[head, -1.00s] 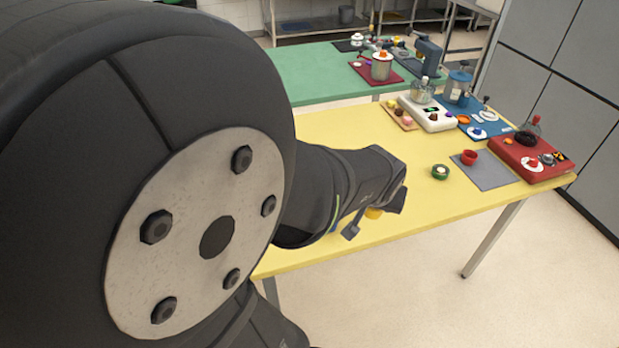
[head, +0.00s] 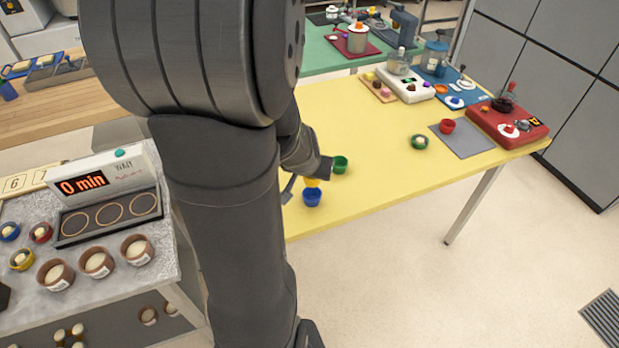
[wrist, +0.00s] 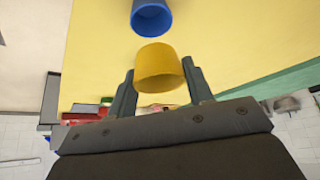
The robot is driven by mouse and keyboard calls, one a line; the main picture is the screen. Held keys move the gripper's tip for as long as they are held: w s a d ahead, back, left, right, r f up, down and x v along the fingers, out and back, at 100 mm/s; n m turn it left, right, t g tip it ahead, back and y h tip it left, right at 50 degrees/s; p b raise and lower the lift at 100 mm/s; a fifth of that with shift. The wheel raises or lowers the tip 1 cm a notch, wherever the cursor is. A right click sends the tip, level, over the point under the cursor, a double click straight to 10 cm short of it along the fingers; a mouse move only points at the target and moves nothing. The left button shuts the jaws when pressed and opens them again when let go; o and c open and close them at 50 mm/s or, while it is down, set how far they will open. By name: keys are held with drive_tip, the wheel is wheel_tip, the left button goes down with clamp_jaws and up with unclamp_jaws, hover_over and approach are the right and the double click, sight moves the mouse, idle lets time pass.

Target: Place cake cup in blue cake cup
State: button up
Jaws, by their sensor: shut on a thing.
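My gripper (wrist: 160,76) is shut on a yellow cake cup (wrist: 158,66), held between its two fingers in the wrist view. In the head view the yellow cup (head: 312,182) shows as a small patch below my gripper's end. The blue cake cup (head: 312,198) stands on the yellow table near its front edge, close to the yellow cup in the picture. In the wrist view the blue cup (wrist: 151,17) is at the top, apart from the yellow cup. The height gap between the cups is hard to tell.
A green cup (head: 340,165) stands just right of my gripper on the yellow table (head: 375,135). A green cup with pale content (head: 419,142) and a red cup (head: 447,126) on a grey mat (head: 470,143) are farther right. The table between is clear.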

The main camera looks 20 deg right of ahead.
sight(312, 182)
drive_tip(key=shift+f, duration=2)
drive_tip(key=shift+f, duration=0.6)
drive_tip(key=o, duration=1)
drive_tip(key=shift+c, duration=0.2)
drive_tip(key=shift+r, duration=0.2)
drive_tip(key=shift+r, duration=0.5)
drive_tip(key=v, duration=1.2)
drive_tip(key=shift+f, duration=0.15)
